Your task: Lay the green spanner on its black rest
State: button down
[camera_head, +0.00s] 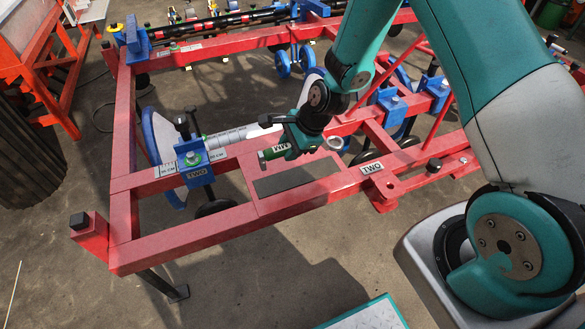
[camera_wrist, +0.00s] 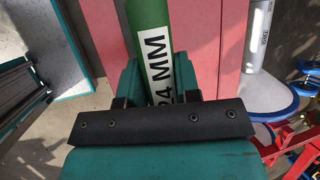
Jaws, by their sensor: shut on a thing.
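The green spanner (camera_head: 268,154) has a white label and is held across my gripper (camera_head: 293,140). A pale ring (camera_head: 335,142) shows at the gripper's right side, probably the spanner's ring end. In the wrist view its green handle (camera_wrist: 150,14), labelled "24 MM", runs between the jaws, which are shut on it. The black rest (camera_head: 297,174) looks like a flat dark pad on the red frame. My gripper and the spanner are above and just behind the pad in the head view. The exact height gap cannot be told. I cannot make out the rest in the wrist view.
The red frame (camera_head: 190,232) surrounds the rest. A blue-rimmed wheel (camera_head: 160,145) lies beyond the clamp. The floor in front is open.

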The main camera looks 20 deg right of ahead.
notch_tip(320, 180, down, 8)
jog(key=shift+r, duration=0.1)
dwell(0.4)
jog(key=c, duration=0.8)
grip_release()
jog(key=shift+f, duration=0.2)
jog(key=v, duration=1.7)
jog(key=s+a+r+n+g, duration=0.1)
jog(key=s+a+r+n, duration=0.35)
jog(key=r+n, duration=0.2)
jog(key=s+a+r+n+g, duration=0.1)
jog(key=s+a+r+n, duration=0.4)
jog(key=r, duration=0.3)
jog(key=s+a+r+n, duration=0.2)
jog(key=s+r+n, duration=0.5)
jog(key=s+n, duration=0.5)
jog(key=shift+n+g, duration=0.4)
jog(key=shift+n, duration=0.05)
jog(key=r+p, duration=0.2)
jog(key=p, duration=0.1)
jog(key=r+p, duration=0.6)
jog(key=shift+w+r, duration=0.15)
jog(key=shift+w, duration=0.25)
